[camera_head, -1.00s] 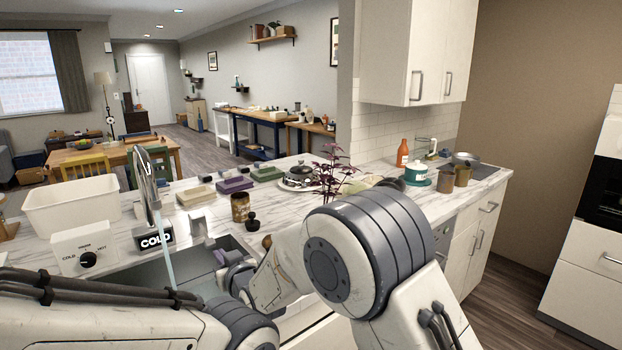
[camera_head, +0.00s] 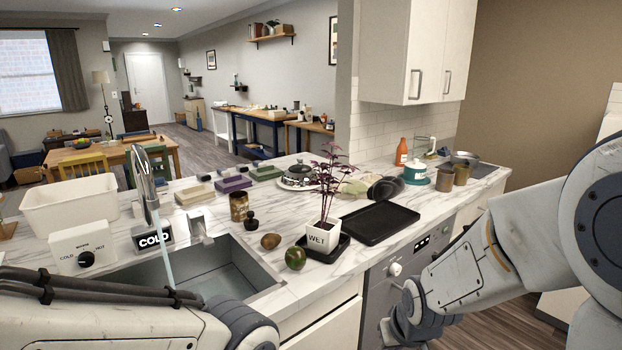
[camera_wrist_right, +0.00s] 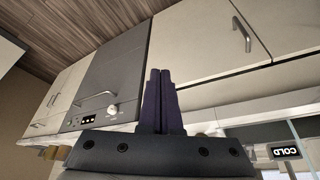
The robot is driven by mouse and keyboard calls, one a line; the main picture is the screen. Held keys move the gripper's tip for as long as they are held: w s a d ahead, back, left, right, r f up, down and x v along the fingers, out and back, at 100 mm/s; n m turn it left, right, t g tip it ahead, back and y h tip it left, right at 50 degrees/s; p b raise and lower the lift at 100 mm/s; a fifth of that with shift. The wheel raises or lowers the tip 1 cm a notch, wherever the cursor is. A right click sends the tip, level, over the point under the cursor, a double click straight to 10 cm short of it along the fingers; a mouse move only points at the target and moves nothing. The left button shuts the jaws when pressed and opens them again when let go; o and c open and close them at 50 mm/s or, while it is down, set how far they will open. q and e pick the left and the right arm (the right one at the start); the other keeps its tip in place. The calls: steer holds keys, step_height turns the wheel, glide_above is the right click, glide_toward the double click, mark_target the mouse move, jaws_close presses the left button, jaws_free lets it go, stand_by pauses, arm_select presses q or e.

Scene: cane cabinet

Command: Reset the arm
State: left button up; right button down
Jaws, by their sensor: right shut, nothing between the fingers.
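My right arm (camera_head: 480,265) comes in from the right in the head view and hangs in front of the dishwasher, clear of the counter. Its fingertips are hidden or out of frame there. In the right wrist view my right gripper (camera_wrist_right: 160,75) has its two dark fingers together with nothing between them. It faces the cabinet fronts and the dishwasher (camera_wrist_right: 108,75). My left arm (camera_head: 130,322) lies across the lower left of the head view. Its gripper is out of frame.
The sink (camera_head: 215,275) has water running from the tap (camera_head: 150,190). Near its right edge are a potato (camera_head: 271,241), a green round fruit (camera_head: 295,258) and a plant in a "WET" pot (camera_head: 321,237). A black tray (camera_head: 380,222) lies behind the dishwasher front (camera_head: 400,285).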

steer(key=s+d+g, duration=0.2)
steer(key=s+d, duration=0.1)
steer(key=s, duration=0.4)
steer(key=s+a+r+n+g, duration=0.1)
steer(key=s+a+r+n, duration=0.1)
steer(key=s+a, duration=0.4)
steer(key=s+a+r+n+g, duration=0.1)
steer(key=s+a+r+n, duration=0.1)
steer(key=s+a+n, duration=0.2)
steer(key=s+a, duration=0.3)
steer(key=shift+s+a+r+g+y, duration=0.15)
steer(key=shift+s+r+g+y, duration=0.1)
steer(key=shift+r+g+y, duration=0.05)
